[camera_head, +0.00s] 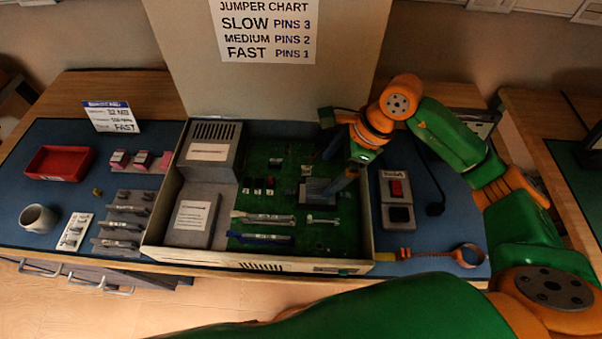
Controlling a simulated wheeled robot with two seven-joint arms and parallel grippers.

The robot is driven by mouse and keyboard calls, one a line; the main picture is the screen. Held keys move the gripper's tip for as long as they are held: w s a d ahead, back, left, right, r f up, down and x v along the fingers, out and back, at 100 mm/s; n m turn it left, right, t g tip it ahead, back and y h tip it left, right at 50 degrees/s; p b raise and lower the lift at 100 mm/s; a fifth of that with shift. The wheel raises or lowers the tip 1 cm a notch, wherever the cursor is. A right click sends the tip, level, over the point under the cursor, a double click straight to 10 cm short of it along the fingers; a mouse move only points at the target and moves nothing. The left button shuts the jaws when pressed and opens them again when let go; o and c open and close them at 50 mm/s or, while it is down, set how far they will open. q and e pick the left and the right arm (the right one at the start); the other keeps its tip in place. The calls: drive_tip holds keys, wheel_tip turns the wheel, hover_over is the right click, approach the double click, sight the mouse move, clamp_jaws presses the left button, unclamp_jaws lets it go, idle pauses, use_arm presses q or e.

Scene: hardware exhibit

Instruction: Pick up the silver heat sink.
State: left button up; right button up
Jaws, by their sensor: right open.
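A grey finned block (313,189), which looks like the silver heat sink, sits on the green circuit board (260,165) inside the open computer case (166,200). My right gripper (336,171) comes in from the right and points down at the heat sink's upper right side. Its jaws are open, with one finger close to the block's right end. I cannot tell whether that finger touches it. The gripper partly covers the board around the block. My left gripper is not in view.
The case lid (200,70) stands up behind, with a jumper chart (267,32) on it. Memory sticks (264,219) lie on the board. A red tray (58,163) and grey mug (38,219) stand left. A switch box (397,203) and wrist strap (440,253) lie right.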

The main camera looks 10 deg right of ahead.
sight(318, 187)
drive_tip(key=f, duration=0.1)
drive_tip(key=a+f+p, duration=0.1)
drive_tip(key=f, duration=0.1)
drive_tip(key=f+p, duration=0.1)
drive_tip(key=f, duration=0.1)
drive_tip(key=shift+s+a, duration=0.15)
drive_tip(key=shift+s, duration=0.15)
drive_tip(key=shift+w+a+f, duration=0.1)
drive_tip(key=shift+f, duration=0.15)
drive_tip(key=shift+w+a+f, duration=0.1)
drive_tip(key=shift+w+f, duration=0.05)
drive_tip(key=shift+w, duration=0.1)
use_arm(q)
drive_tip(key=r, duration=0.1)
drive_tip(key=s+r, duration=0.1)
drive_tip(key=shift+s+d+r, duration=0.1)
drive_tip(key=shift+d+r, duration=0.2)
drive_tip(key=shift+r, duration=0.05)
use_arm(e)
drive_tip(key=shift+s, duration=0.1)
drive_tip(key=c, duration=1.1)
drive_tip(key=shift+o, duration=0.2)
